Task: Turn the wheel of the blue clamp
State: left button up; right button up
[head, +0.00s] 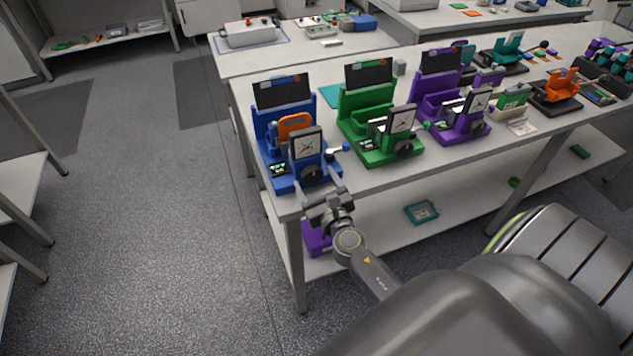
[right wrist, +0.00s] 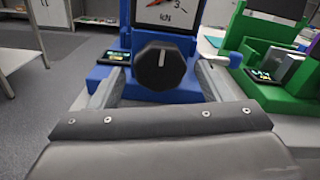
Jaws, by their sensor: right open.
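The blue clamp (head: 270,128) stands at the near left corner of the table, with an orange part and a square dial gauge on it. Its black wheel (head: 312,173) sits low on the front, below the gauge. In the right wrist view the wheel (right wrist: 160,66) is centred, its white mark pointing up. My right gripper (head: 321,192) is in front of the wheel at the table's edge. Its fingers are open, one on each side of the wheel in the right wrist view; whether they touch it I cannot tell. My left gripper is not in view.
A green clamp (head: 362,118) and a purple clamp (head: 435,100) stand to the right of the blue one. A lever with a white knob (head: 340,148) is close to the right of the wheel. A shelf lies below the table (head: 400,173). The floor (head: 160,230) to the left is clear.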

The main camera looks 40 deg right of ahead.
jog(key=shift+c, duration=0.3)
jog(key=c, duration=0.9)
jog(key=shift+m, duration=0.3)
